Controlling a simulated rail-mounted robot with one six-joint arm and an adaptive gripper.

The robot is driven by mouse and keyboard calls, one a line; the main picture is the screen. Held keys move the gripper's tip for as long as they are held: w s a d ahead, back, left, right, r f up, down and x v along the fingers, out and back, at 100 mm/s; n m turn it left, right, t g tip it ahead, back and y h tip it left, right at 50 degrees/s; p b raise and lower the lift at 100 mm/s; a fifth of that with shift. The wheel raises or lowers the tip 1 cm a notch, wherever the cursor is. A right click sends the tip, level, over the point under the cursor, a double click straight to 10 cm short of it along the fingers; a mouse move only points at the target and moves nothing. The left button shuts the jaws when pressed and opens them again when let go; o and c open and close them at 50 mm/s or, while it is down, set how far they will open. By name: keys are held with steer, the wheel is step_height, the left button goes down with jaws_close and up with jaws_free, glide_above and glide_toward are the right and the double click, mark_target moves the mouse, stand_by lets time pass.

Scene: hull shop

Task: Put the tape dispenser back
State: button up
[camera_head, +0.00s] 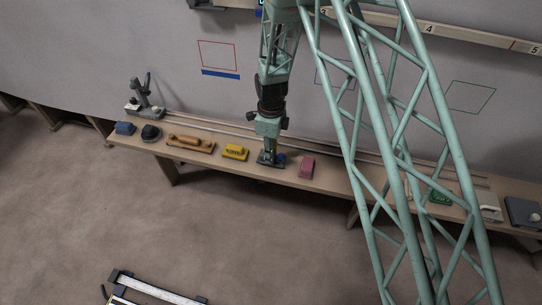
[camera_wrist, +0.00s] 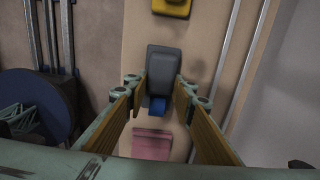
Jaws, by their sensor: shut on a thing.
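The dark grey thing with a blue part, which looks like the tape dispenser (camera_wrist: 163,68), is between my gripper's fingers (camera_wrist: 159,92) in the wrist view. Its blue part (camera_wrist: 157,106) is at the near end, between the fingertips. In the head view my gripper (camera_head: 269,153) points down at the long bench (camera_head: 225,163), with the dispenser (camera_head: 266,163) low at its tips, at the bench top. My gripper is shut on the dispenser. I cannot tell whether the dispenser touches the bench, and the fingers hide part of it.
On the bench, a yellow thing (camera_head: 235,152) is to the left and a pink block (camera_head: 307,167) close to the right. Further left are an orange-brown tool (camera_head: 190,144), a dark rounded thing (camera_head: 151,132) and a blue block (camera_head: 125,128). A rail runs along the wall behind.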

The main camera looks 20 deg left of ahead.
steer(key=shift+f, duration=0.45)
steer(key=shift+f, duration=0.15)
steer(key=o, duration=0.8)
step_height(320, 180, up, 12)
steer(key=p, duration=0.2)
steer(key=shift+p, duration=0.3)
stand_by(0.7)
steer(key=shift+r, duration=0.2)
